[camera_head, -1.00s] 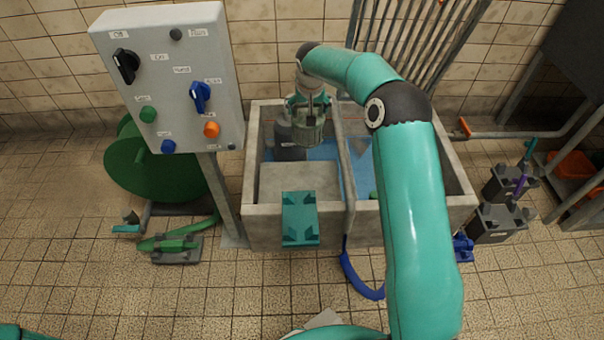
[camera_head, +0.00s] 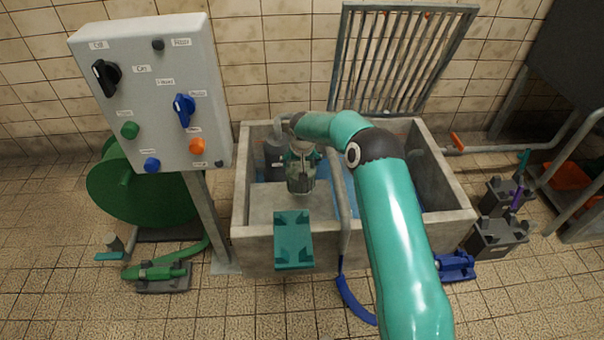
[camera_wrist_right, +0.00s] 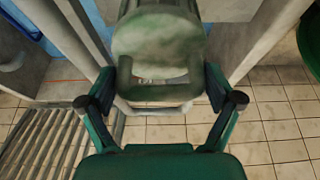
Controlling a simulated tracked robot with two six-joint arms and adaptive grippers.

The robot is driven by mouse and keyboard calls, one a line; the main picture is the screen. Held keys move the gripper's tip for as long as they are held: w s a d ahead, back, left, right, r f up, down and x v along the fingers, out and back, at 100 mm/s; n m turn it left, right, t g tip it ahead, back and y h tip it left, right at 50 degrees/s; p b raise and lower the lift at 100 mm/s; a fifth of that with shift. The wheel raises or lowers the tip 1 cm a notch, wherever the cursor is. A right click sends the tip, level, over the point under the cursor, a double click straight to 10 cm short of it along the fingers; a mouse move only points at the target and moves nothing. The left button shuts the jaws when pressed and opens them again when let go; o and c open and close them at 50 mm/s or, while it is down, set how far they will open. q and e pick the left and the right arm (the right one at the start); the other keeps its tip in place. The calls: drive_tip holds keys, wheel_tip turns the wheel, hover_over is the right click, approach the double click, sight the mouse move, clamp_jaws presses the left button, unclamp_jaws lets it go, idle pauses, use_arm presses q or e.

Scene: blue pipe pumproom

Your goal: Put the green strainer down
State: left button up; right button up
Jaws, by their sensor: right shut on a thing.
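The green strainer (camera_head: 301,180) is a mottled grey-green cylinder. It hangs below my right gripper (camera_head: 301,155) in the head view, over the concrete ledge (camera_head: 262,203) inside the basin. Any gap beneath it is hard to judge. In the wrist view the strainer (camera_wrist_right: 158,45) fills the top middle, between the two fingers of my right gripper (camera_wrist_right: 160,82), which is shut on it. A pale loop like a handle shows under its near end. A teal cradle with raised corner blocks (camera_head: 293,240) sits at the basin's front wall, just nearer than the strainer. My left gripper is not in view.
The concrete basin (camera_head: 455,215) holds blue water, a dark pump-like body (camera_head: 273,150) and a grey pipe crossing its front rim. A control panel (camera_head: 150,100) stands close at left. A metal grating (camera_head: 400,60) leans on the wall. Open tiled floor lies in front.

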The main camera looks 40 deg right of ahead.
wheel_tip(320, 180, down, 5)
drive_tip(key=shift+r+b, duration=0.2)
drive_tip(key=shift+b, duration=0.35)
drive_tip(key=o, duration=1.4)
drive_tip(key=shift+f, duration=0.1)
drive_tip(key=shift+r, duration=0.25)
drive_tip(key=p+v, duration=0.3)
drive_tip(key=v, duration=0.8)
drive_tip(key=shift+s+a+r, duration=0.15)
drive_tip(key=shift+r, duration=0.15)
